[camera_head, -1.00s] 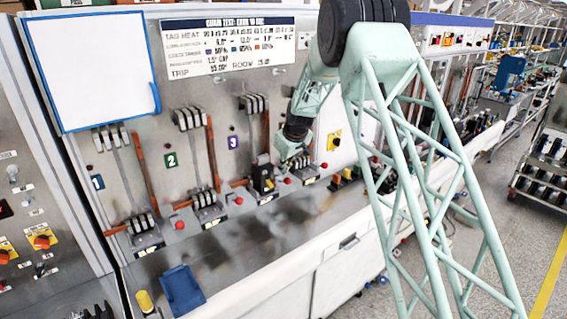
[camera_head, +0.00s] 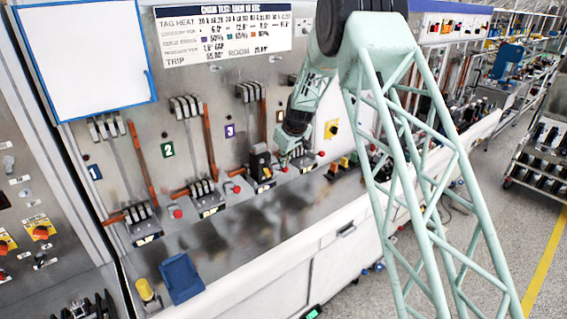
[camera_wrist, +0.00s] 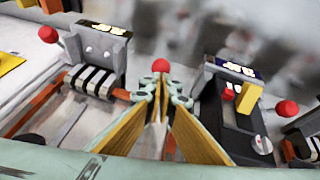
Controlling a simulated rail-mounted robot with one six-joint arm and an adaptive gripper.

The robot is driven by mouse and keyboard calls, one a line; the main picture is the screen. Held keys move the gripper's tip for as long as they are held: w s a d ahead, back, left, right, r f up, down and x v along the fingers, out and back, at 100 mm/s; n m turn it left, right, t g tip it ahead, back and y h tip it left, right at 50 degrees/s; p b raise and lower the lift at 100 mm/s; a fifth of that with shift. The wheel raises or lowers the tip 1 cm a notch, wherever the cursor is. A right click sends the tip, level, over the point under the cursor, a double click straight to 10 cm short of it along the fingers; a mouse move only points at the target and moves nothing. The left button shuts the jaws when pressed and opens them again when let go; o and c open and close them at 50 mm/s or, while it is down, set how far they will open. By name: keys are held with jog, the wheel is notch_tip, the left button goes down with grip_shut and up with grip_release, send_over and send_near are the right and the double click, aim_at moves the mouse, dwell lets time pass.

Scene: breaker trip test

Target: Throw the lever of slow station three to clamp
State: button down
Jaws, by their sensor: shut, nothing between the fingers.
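Station three carries the purple number 3 sign (camera_head: 230,130). Below it is a black breaker block (camera_head: 262,166), which also shows at the right in the wrist view with a yellow toggle (camera_wrist: 248,97). A red ball knob (camera_head: 284,169) sits just right of this block in the head view; I take it as the station's lever end. My gripper (camera_head: 286,156) is low over the bench at that knob. In the wrist view my gripper (camera_wrist: 163,92) is shut and empty, its fingertips close to the red knob (camera_wrist: 160,65). I cannot tell whether they touch.
A neighbouring clamp block with striped jaws (camera_wrist: 92,80) stands at left in the wrist view, beside another red knob (camera_wrist: 47,34). Stations one and two line the bench at left in the head view.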

jog(key=shift+s+d+f+b, duration=0.45)
jog(key=shift+f+b, duration=0.25)
jog(key=shift+b, duration=1.05)
jog(key=shift+s+f, duration=0.1)
jog(key=shift+s, duration=0.05)
jog(key=shift+s+d+f+b, duration=0.3)
jog(key=shift+f+b, duration=1.2)
jog(key=shift+b, duration=0.95)
jog(key=shift+s+d+f+b, duration=0.2)
jog(key=shift+s+f+b, duration=0.15)
jog(key=shift+f+b, duration=1.65)
jog(key=shift+s+d+f+b, duration=0.3)
jog(key=shift+f+b, duration=0.75)
jog(key=shift+b, duration=1.85)
jog(key=shift+r, duration=0.8)
